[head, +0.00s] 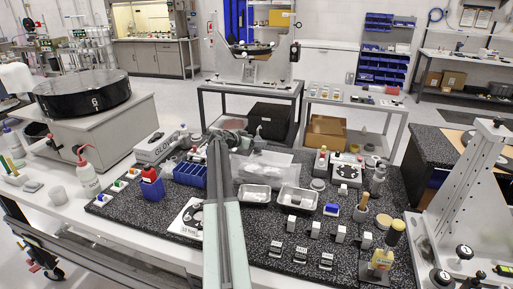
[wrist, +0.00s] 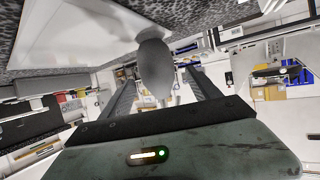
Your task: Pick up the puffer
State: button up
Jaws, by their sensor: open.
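My gripper (wrist: 158,80) is open, with one dark finger on each side of the bulb. The right finger stands apart from it; whether the left one touches cannot be told. In the head view my arm runs up the middle, and my gripper (head: 222,138) is at its far end at the back of the black speckled bench. Grey shapes crowd together there, and the puffer cannot be clearly told apart from the gripper.
A blue rack (head: 190,174) stands left of my arm. Two metal trays (head: 254,193) with clear bags behind them are on the right. Small boxes and bottles fill the bench's right side. A tall white fixture (head: 465,185) stands at the far right.

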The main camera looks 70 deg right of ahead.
jog(key=b+x, duration=0.1)
jog(key=x, duration=0.4)
jog(key=shift+a+f+b, duration=0.15)
jog(key=shift+f+b, duration=0.05)
jog(key=shift+b, duration=0.2)
jog(key=shift+r, duration=0.1)
jog(key=shift+c, duration=0.6)
jog(key=c, duration=0.8)
jog(key=shift+c, duration=0.2)
